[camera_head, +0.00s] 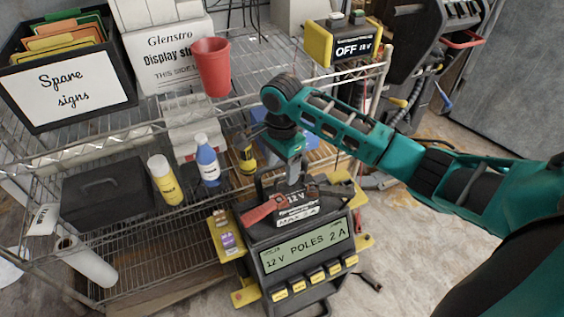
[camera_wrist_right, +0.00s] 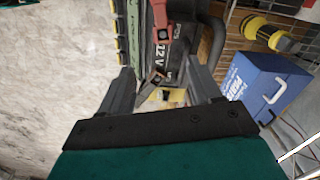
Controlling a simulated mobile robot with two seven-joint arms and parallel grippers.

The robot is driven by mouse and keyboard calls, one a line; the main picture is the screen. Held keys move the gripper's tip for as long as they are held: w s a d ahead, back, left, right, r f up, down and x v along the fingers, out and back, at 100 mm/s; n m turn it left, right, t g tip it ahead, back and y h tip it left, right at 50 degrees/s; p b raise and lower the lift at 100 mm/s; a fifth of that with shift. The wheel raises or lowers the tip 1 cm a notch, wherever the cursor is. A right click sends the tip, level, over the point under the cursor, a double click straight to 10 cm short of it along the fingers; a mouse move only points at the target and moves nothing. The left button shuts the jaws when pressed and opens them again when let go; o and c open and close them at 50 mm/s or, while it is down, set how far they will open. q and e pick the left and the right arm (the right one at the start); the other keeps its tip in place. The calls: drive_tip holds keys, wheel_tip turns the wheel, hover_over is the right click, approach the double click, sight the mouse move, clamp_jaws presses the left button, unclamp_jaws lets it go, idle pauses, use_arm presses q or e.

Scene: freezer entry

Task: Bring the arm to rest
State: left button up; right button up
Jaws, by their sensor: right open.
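My right arm comes in from the right in the head view, its gripper (camera_head: 293,175) pointing down over the top of a black and yellow charger (camera_head: 300,230). The charger's display reads "12 V POLES 2 A". A red clamp (camera_head: 265,207) lies on its top. In the right wrist view, the fingers of my right gripper (camera_wrist_right: 160,75) are spread apart. The red clamp (camera_wrist_right: 160,22) lies beyond them, and a small dark part (camera_wrist_right: 151,82) shows between them; I cannot tell whether they touch it. My left gripper is not in view.
A wire shelf (camera_head: 135,270) behind holds a sign box (camera_head: 68,92), a red cup (camera_head: 212,68), bottles (camera_head: 207,162) and a black toolbox (camera_head: 105,192). A blue box (camera_wrist_right: 262,85) stands near the gripper. Open floor (camera_head: 420,270) lies to the right.

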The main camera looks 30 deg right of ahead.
drive_tip(key=shift+r, duration=0.25)
idle(0.3)
drive_tip(key=s+a+f+n+t+y, duration=0.3)
drive_tip(key=s+a+f+n+t, duration=0.25)
drive_tip(key=a+f+n, duration=0.45)
drive_tip(key=s+d+n+t+h, duration=0.1)
drive_tip(key=s+d+n+t, duration=0.3)
drive_tip(key=s+n, duration=0.4)
drive_tip(key=s+t, duration=0.1)
drive_tip(key=s, duration=0.1)
drive_tip(key=shift+s+d, duration=0.35)
drive_tip(key=shift+s, duration=0.05)
